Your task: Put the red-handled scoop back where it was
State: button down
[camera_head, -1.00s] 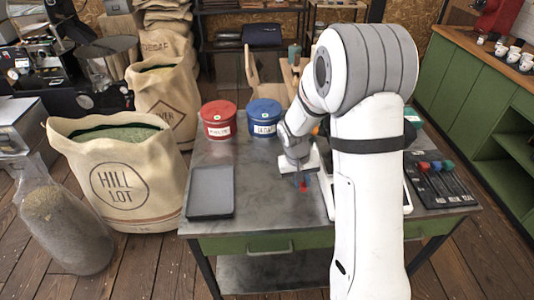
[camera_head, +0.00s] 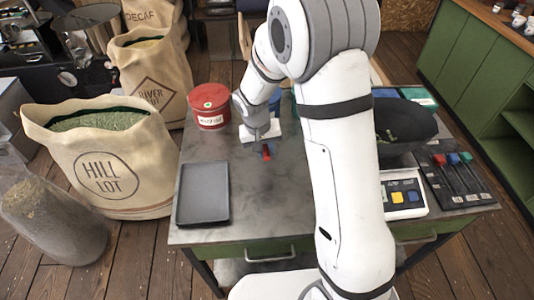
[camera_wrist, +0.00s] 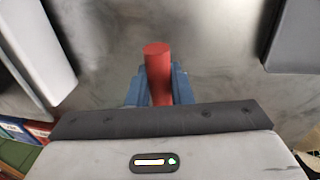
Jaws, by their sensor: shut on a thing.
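My gripper (camera_head: 266,150) is over the work table, right of the dark grey tray (camera_head: 203,193) and in front of the red tin (camera_head: 210,105). In the wrist view its blue fingers (camera_wrist: 158,88) are shut on an upright red handle (camera_wrist: 158,65). The red handle also shows below the gripper in the head view (camera_head: 267,155). The rest of the held scoop is hidden. I cannot tell whether it touches the table. A black holder (camera_head: 460,195) at the table's right carries tools with red, blue and green tops.
A dark bowl (camera_head: 408,122) and a device with yellow and blue buttons (camera_head: 404,198) stand right of my arm. The blue tin (camera_head: 274,100) is mostly hidden behind my arm. A Hill Lot sack (camera_head: 105,170) stands left of the table. Bare tabletop lies right of the tray.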

notch_tip(320, 180, down, 4)
jog(key=shift+f+p, duration=0.1)
jog(key=shift+p, duration=0.25)
jog(key=shift+s, duration=0.1)
jog(key=c, duration=1.3)
grip_release()
notch_tip(320, 180, up, 12)
jog(key=a+b, duration=0.2)
jog(key=s+d+r+t+y, duration=0.1)
jog(key=s+d+r, duration=0.5)
jog(key=s, duration=0.5)
jog(key=s+d+r+t+y, duration=0.1)
jog(key=s+d+r, duration=0.4)
jog(key=s, duration=0.5)
jog(key=shift+s+d+r+t, duration=0.35)
jog(key=shift+s+d+t, duration=0.05)
jog(key=shift+d, duration=0.3)
